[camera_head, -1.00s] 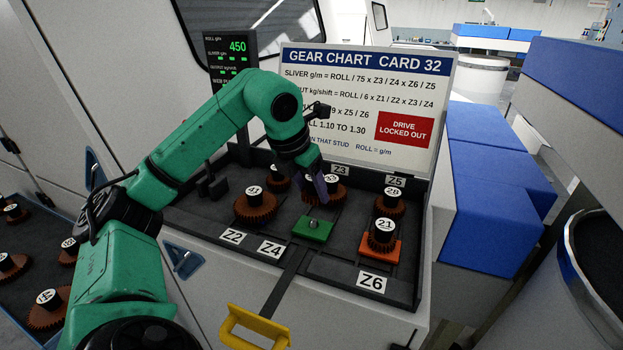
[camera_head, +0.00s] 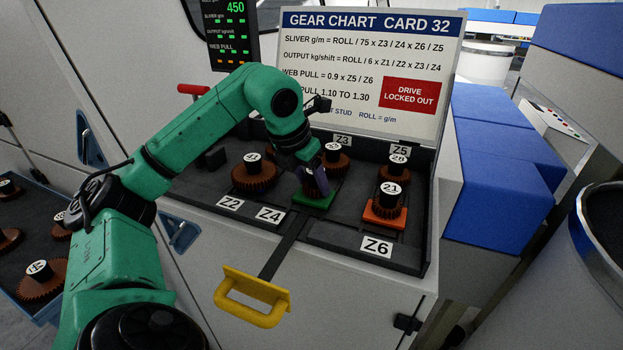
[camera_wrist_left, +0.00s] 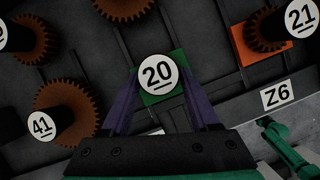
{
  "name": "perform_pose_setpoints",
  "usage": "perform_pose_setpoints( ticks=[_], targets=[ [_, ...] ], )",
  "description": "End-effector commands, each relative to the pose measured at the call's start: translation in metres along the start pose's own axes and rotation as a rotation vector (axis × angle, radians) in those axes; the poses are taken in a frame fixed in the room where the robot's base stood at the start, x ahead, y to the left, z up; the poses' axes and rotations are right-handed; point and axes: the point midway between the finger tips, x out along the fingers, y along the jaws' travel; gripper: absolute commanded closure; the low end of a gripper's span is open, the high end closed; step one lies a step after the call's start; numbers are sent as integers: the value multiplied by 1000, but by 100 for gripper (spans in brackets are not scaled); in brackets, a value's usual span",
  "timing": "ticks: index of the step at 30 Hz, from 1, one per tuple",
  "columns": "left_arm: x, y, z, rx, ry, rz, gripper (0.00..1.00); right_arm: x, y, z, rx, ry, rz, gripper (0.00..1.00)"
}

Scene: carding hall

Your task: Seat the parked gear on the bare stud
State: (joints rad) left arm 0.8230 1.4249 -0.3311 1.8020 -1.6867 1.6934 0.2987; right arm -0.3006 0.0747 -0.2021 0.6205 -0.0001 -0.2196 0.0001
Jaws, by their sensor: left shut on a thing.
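My left gripper (camera_head: 316,180) has purple fingers, which also show in the left wrist view (camera_wrist_left: 157,108). It is shut on the gear marked 20 (camera_wrist_left: 157,75), whose white-topped black hub sits between the fingertips. Gripper and gear are over the green plate (camera_head: 314,203), which shows around the hub in the left wrist view (camera_wrist_left: 179,61). The stud on that plate is hidden behind the gripper and gear. I cannot tell whether the gear is on the stud or just above it. My right gripper is not in view.
Gear 41 (camera_head: 253,179) stands left of the green plate, another gear (camera_head: 337,162) close behind it. Gear 21 (camera_head: 387,204) is on an orange plate to the right, gear 28 (camera_head: 398,169) behind. The chart board (camera_head: 365,75) rises at the back. A yellow handle (camera_head: 250,295) sticks out in front.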

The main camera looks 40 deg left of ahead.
Motion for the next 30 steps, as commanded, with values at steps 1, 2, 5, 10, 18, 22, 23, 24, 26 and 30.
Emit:
perform_pose_setpoints(
  ticks=[1,2,5,10,18,22,23,24,26,30],
  targets=[
    [-1,0,0,0,-1,0,98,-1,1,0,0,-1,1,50],
    [-1,0,0,0,-1,0,98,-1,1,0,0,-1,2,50],
    [-1,0,0,0,-1,0,35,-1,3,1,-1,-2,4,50],
    [-1,0,0,0,0,0,4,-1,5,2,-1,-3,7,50],
    [-4,0,1,0,0,0,4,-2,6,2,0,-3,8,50],
    [-19,0,2,0,-3,-1,4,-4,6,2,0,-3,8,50],
    [-26,0,2,0,-4,-1,4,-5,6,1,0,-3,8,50],
    [-35,0,2,0,-5,-1,4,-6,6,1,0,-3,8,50],
    [-52,0,3,1,-7,-1,4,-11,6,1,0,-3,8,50],
    [-97,0,3,1,-8,-1,4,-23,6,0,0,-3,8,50]
  ],
)
